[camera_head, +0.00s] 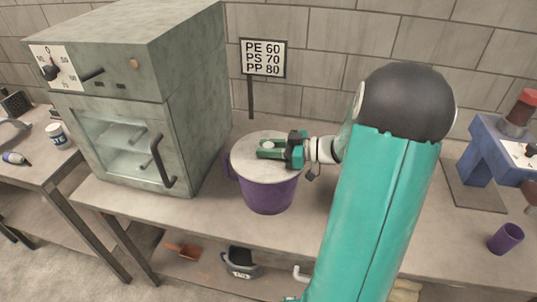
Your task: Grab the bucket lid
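A purple bucket (268,194) stands on the bench with a pale round lid (248,169) on its top. A small light knob (268,145) shows near the middle of the lid. My gripper (270,149), green and dark, reaches in from the right, low over the lid, with its fingers at the knob. The fingers partly hide the knob, and I cannot tell whether they are closed on it. The lid looks level on the bucket rim. My teal arm covers the bench to the right of the bucket.
A grey oven (150,90) with a glass door and dark handle stands left of the bucket. A sign (263,58) on a post stands behind. A blue machine (495,150) and a purple cup (506,238) are at the right. Bare bench lies before the bucket.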

